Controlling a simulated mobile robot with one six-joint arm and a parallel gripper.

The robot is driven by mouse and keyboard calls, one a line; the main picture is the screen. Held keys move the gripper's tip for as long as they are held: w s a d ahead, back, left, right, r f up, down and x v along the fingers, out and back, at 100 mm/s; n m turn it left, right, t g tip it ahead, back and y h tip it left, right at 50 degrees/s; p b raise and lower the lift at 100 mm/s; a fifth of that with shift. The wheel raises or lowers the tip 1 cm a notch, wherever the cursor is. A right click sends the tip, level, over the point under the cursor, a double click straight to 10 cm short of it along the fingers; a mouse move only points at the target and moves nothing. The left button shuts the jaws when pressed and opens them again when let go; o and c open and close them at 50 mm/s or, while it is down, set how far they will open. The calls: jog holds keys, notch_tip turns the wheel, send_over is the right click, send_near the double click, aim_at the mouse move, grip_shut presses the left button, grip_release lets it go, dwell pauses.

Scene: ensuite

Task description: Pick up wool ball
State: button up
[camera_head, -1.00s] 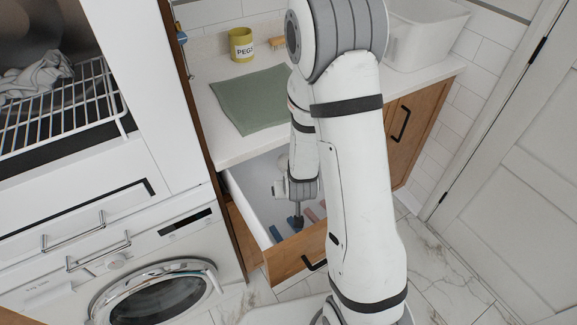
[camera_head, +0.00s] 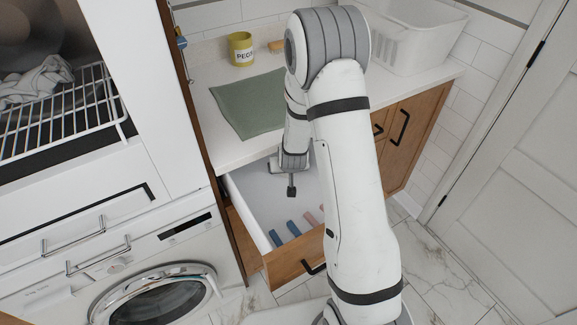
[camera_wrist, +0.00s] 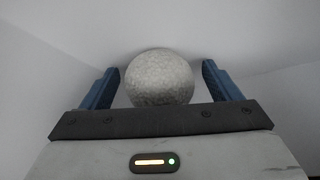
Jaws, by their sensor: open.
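The wool ball (camera_wrist: 160,77) is round, grey and felted. In the wrist view it lies in the white drawer, between and just beyond the two blue fingers of my gripper (camera_wrist: 161,88). The fingers are open, with a gap on each side of the ball, and do not touch it. The lower part of the ball is hidden behind the gripper's dark bar. In the head view my gripper (camera_head: 291,190) is over the back part of the open drawer (camera_head: 250,222). I cannot make out the ball in that view.
Blue pegs (camera_head: 293,229) and a pink one (camera_head: 311,219) lie near the drawer's front. Above are a countertop (camera_head: 222,150) with a green cloth (camera_head: 250,105), a yellow peg pot (camera_head: 241,48) and a white basket (camera_head: 405,40). A washing machine (camera_head: 60,295) stands at left.

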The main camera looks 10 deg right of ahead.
jog(key=c, duration=1)
jog(key=shift+r, duration=0.1)
